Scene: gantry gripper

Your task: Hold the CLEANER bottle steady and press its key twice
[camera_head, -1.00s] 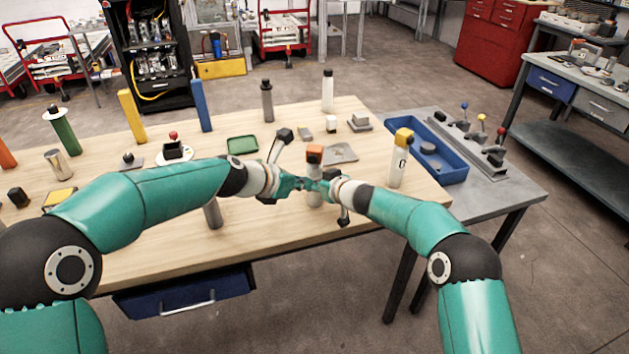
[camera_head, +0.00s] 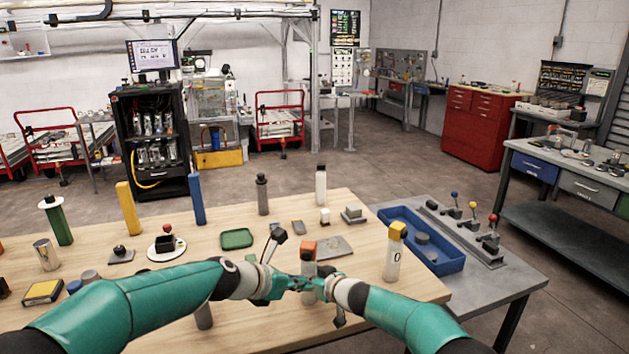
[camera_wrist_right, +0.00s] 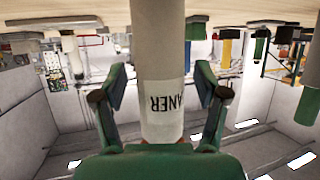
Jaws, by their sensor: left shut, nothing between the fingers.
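The CLEANER bottle (camera_head: 309,297) stands upright on the wooden table, pale with an orange top (camera_head: 308,252). Its key cannot be made out. In the right wrist view its body (camera_wrist_right: 158,45) runs between the fingers, with part of the label, "ANER", upside down. In the head view the right gripper (camera_head: 318,284) comes in from the right. My left gripper (camera_head: 297,284) is shut and empty beside the bottle on the left, below the orange top. Whether it touches the bottle is unclear.
A white bottle with a yellow cap (camera_head: 394,255) stands to the right. A grey plate (camera_head: 333,247) and a green tray (camera_head: 236,239) lie behind. A blue bin (camera_head: 440,258) and levers (camera_head: 473,215) sit on the side table. A grey cylinder (camera_head: 204,316) stands near my left arm.

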